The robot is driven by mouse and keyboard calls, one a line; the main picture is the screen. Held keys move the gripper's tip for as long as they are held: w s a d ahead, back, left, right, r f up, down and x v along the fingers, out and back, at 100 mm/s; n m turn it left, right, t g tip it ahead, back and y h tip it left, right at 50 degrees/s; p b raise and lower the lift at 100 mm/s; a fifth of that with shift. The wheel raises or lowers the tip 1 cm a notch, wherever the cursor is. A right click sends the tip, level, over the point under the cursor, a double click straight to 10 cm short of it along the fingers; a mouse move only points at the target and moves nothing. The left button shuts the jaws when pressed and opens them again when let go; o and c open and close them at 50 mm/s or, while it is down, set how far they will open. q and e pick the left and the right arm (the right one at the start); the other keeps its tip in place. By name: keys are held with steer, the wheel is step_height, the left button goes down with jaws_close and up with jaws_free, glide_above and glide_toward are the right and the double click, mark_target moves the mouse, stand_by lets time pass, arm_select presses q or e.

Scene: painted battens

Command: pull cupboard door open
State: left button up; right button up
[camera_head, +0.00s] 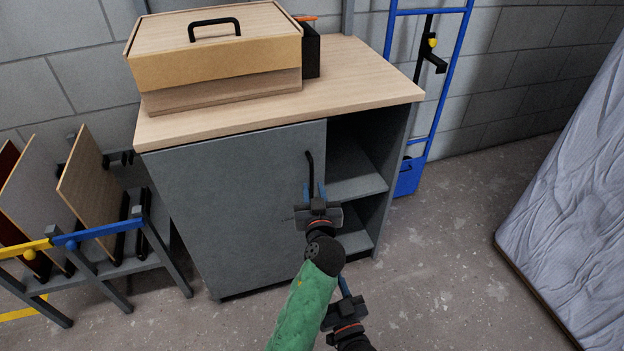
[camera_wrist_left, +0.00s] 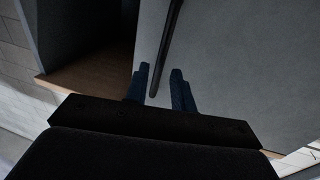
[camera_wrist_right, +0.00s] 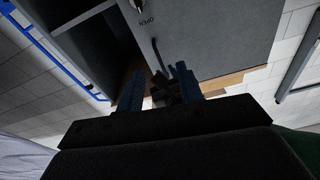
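The grey cupboard door (camera_head: 235,205) is shut, on the left part of the cupboard front. Its black bar handle (camera_head: 309,168) stands upright near the door's right edge; it also shows in the left wrist view (camera_wrist_left: 168,45). My left gripper (camera_head: 315,191) is at the handle's lower end, partly hiding it. In the left wrist view its blue fingers (camera_wrist_left: 158,80) are apart, with the handle's end between them in the picture; I see no contact. My right gripper (camera_head: 343,286) is lower, away from the door; its fingers are apart and empty in the right wrist view (camera_wrist_right: 160,90).
Open shelves (camera_head: 357,188) are right of the door. A wooden box (camera_head: 215,62) sits on the cupboard top (camera_head: 370,80). A rack of boards (camera_head: 95,250) stands at left, a blue hand truck (camera_head: 408,178) behind right, a mattress (camera_head: 575,190) far right. Floor in front is clear.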

mark_target(312, 181)
arm_select(q)
steer(key=shift+w+a, duration=0.15)
steer(key=shift+w, duration=1)
steer(key=shift+w+a, duration=0.15)
steer(key=shift+w, duration=1)
jaws_close()
